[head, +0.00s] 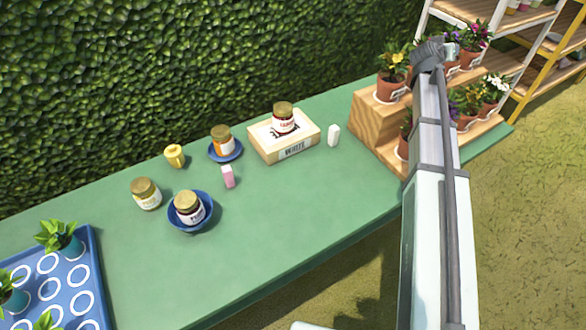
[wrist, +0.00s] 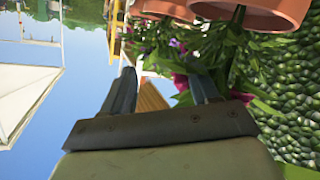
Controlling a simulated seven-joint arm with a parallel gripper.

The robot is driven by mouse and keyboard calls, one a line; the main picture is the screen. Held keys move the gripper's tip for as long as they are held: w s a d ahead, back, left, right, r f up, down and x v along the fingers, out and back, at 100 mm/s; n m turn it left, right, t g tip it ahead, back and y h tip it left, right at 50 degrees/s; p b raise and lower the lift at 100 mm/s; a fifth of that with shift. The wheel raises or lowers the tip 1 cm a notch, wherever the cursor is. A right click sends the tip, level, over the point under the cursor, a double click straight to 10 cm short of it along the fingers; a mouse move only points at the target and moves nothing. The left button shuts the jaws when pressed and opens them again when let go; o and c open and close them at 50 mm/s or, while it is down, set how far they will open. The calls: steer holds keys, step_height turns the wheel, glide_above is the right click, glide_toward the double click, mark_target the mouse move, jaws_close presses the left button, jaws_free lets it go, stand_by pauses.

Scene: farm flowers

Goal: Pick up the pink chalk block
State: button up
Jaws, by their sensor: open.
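The pink chalk block (head: 228,177) stands upright on the green table (head: 280,215), in front of the blue saucer (head: 226,151) and to the right of the blue bowl (head: 190,211). It looks pink with a pale top. It does not show in the wrist view. In the head view my arm reaches up the right side, with its end by the flower pots, far from the block. In the wrist view my gripper (wrist: 165,90) is open and empty, with its two fingers apart and potted flowers close beyond them.
Jars stand on the saucer, in the bowl, on the table (head: 146,193) and on the box marked WHITE (head: 270,147). A white block (head: 333,135) and a yellow cup (head: 174,156) are nearby. A wooden step stand (head: 376,137) holds flower pots. A blue tray (head: 97,268) sits at left.

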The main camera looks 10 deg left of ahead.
steer(key=a+r+t+y, duration=0.1)
steer(key=a+r, duration=0.5)
steer(key=a, duration=0.4)
steer(key=n+g+y, duration=0.8)
steer(key=g, duration=0.3)
glide_above(226, 169)
steer(key=s+d, duration=0.4)
step_height(226, 169, down, 18)
steer(key=shift+a+x, duration=0.1)
steer(key=shift+x, duration=2)
steer(key=shift+a+x, duration=0.15)
steer(key=shift+x, duration=1.95)
steer(key=shift+w+a+x, duration=0.15)
steer(key=shift+a+x, duration=0.05)
steer(key=shift+x, duration=1.05)
steer(key=shift+w+a+x, duration=0.1)
steer(key=shift+a+x, duration=0.15)
steer(key=shift+x, duration=1)
steer(key=shift+r, duration=0.15)
